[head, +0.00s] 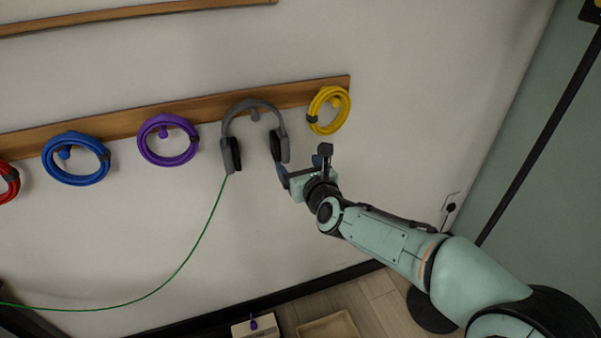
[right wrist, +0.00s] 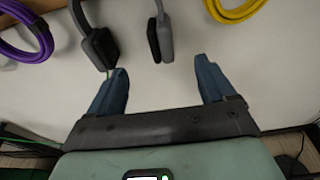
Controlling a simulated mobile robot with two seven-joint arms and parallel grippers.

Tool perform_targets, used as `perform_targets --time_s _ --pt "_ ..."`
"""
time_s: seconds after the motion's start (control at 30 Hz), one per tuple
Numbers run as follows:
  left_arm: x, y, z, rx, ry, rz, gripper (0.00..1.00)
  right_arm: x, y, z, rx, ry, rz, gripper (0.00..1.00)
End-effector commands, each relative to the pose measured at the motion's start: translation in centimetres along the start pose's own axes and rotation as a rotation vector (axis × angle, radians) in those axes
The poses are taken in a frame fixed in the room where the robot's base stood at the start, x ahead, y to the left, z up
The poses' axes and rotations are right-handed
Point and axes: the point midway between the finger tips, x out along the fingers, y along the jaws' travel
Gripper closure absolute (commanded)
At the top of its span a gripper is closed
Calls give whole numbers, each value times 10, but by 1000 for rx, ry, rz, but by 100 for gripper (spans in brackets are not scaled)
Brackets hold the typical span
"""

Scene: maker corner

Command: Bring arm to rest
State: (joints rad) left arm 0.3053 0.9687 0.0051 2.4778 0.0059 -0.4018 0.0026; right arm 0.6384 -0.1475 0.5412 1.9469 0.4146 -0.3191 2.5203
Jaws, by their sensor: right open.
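My right arm (head: 380,240) reaches in from the lower right of the head view toward the wall. My right gripper (head: 280,168) is just below the right ear cup of the grey headphones (head: 252,105). In the right wrist view its two blue fingers (right wrist: 160,85) are wide apart with nothing between them. The headphones' ear cups (right wrist: 100,48) show beyond the fingertips there. The headphones hang on a peg of the wooden rail (head: 205,107). My left gripper is not in view.
On the rail hang a yellow coil (head: 343,107), a purple coil (head: 143,147), a blue coil (head: 103,168) and a red coil (head: 10,185). A green cable (head: 185,262) runs from the headphones' left cup to the lower left. A black pole (head: 540,145) stands at right. Bare wall lies below the rail.

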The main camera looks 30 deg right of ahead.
Motion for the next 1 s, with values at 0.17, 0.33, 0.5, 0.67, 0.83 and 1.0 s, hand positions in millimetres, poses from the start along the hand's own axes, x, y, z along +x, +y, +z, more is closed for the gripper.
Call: perform_targets --time_s 0.17,0.33,0.5,0.67,0.83,1.0 --pt "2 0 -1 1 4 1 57 -6 0 0 0 0 0 17" --pt "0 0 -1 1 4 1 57 -4 0 -6 -17 15 3 17" --pt "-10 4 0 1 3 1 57 15 0 -72 -239 149 52 17" --pt "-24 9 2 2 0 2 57 21 18 -190 -652 345 234 17" --pt "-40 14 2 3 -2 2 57 -10 48 -313 -1112 468 562 17" --pt "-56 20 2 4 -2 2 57 -80 82 -418 -1538 442 1012 17"
